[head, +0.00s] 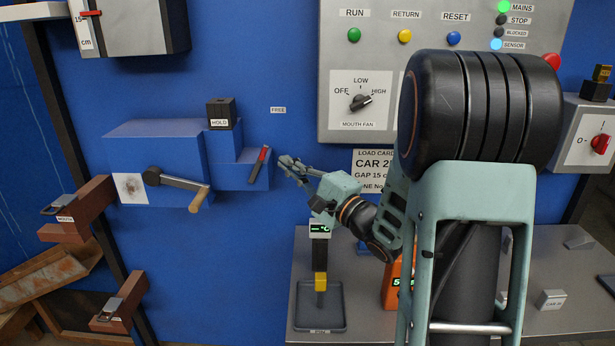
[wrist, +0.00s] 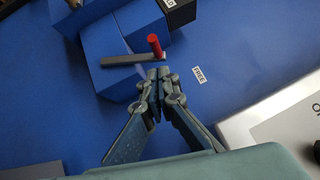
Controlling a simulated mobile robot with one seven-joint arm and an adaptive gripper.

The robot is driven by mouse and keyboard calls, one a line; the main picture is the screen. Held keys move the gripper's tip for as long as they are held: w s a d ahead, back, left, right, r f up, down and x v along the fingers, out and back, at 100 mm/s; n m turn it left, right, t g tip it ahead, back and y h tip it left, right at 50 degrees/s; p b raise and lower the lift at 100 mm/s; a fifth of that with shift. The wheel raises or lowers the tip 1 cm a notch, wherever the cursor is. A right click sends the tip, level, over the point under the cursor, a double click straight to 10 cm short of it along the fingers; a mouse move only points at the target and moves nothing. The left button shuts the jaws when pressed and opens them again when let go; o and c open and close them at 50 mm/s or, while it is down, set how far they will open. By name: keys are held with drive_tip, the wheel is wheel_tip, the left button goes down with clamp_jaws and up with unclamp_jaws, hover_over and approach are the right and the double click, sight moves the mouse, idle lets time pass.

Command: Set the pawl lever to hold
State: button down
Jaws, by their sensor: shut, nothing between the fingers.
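The pawl lever (head: 258,164) is a dark bar with a red grip on the front of a blue box. It tilts up and to the right, toward the FREE label (head: 278,110) and away from the black block marked HOLD (head: 220,123). In the wrist view the lever (wrist: 128,60) is a grey bar with a red grip (wrist: 154,45) near its end. My gripper (head: 283,161) is just right of the lever in the head view. In the wrist view my gripper's fingertips (wrist: 158,72) are shut and empty, close to the lever's end; contact cannot be told.
A crank with a wooden handle (head: 198,199) is left of the lever. The grey control panel (head: 335,122) is above right. A bench (head: 300,270) with a gauge stand is below. The blue wall around the FREE label is clear.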

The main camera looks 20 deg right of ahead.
sight(262, 157)
drive_tip(key=shift+w+a+r, duration=0.15)
drive_tip(key=shift+a+r, duration=0.05)
drive_tip(key=shift+a, duration=0.45)
drive_tip(key=shift+w+a+r, duration=0.15)
drive_tip(key=shift+a+r, duration=0.05)
drive_tip(key=shift+a, duration=0.45)
drive_tip(key=shift+r, duration=0.1)
drive_tip(key=shift+a+r+n+g+p, duration=0.2)
drive_tip(key=shift+n+g+p, duration=0.1)
drive_tip(key=shift+p, duration=0.5)
drive_tip(key=a+r+n+g+p, duration=0.1)
drive_tip(key=p, duration=0.3)
drive_tip(key=w+a+r+n+g+h+p, duration=0.1)
drive_tip(key=p, duration=0.3)
drive_tip(key=shift+a+r+n+p, duration=0.3)
drive_tip(key=shift+a+r, duration=0.05)
drive_tip(key=shift+a, duration=0.05)
drive_tip(key=shift+w+a+f+n+g+h+p, duration=0.1)
drive_tip(key=shift+w+a+n+g+h+p, duration=0.25)
drive_tip(key=shift+a+p, duration=0.65)
drive_tip(key=shift+w+a+f+n+g+h+p, duration=0.15)
drive_tip(key=shift+a+n+g+h+p, duration=0.5)
drive_tip(key=shift+p, duration=0.65)
drive_tip(key=shift+w+a+r+n+g+h+p, duration=0.1)
drive_tip(key=shift+w+a+n+g+h+p, duration=0.25)
drive_tip(key=shift+a+p, duration=0.65)
